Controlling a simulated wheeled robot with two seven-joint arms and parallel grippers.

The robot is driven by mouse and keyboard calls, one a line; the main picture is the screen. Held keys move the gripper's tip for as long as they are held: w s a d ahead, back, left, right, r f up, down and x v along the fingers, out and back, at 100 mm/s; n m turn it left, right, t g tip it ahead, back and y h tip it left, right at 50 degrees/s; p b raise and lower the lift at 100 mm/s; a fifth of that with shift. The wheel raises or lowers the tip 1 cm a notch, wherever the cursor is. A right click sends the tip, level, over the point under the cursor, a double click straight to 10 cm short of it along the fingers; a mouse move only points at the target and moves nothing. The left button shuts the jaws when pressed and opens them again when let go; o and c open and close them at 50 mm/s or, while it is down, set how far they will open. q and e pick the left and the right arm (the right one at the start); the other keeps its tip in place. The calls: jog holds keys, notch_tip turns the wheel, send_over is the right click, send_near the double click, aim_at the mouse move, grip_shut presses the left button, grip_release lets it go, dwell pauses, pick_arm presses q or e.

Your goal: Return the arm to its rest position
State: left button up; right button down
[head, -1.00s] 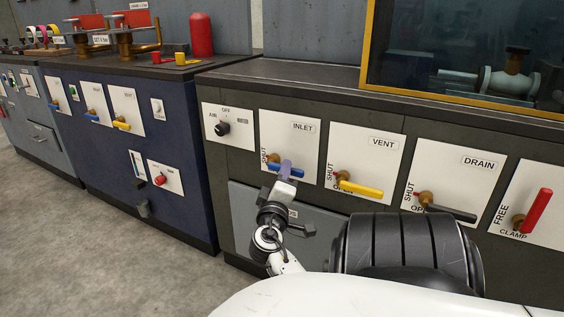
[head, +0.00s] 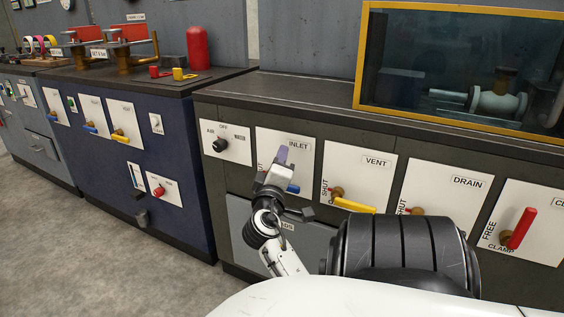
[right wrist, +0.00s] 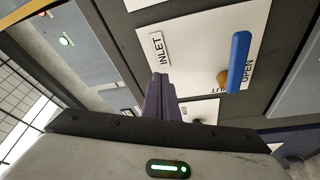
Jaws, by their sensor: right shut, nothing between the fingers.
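My right gripper (head: 282,155) is in front of the INLET panel (head: 300,150). Its purple fingers are shut together with nothing between them; the fingertips also show in the right wrist view (right wrist: 159,80). The blue INLET handle (head: 293,188) is partly hidden behind the gripper in the head view. In the right wrist view the blue handle (right wrist: 240,62) shows whole on its brass stem, beside the word OPEN and apart from the fingers. My left gripper is not in view.
To the right are the yellow VENT handle (head: 354,205), the DRAIN panel (head: 445,190) and the red CLAMP lever (head: 521,228). A black selector knob (head: 220,145) is to the left. A yellow-framed window (head: 450,70) stands above the dark counter. Floor (head: 80,240) is clear at left.

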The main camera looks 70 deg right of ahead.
jog(key=shift+r, duration=0.25)
dwell(0.3)
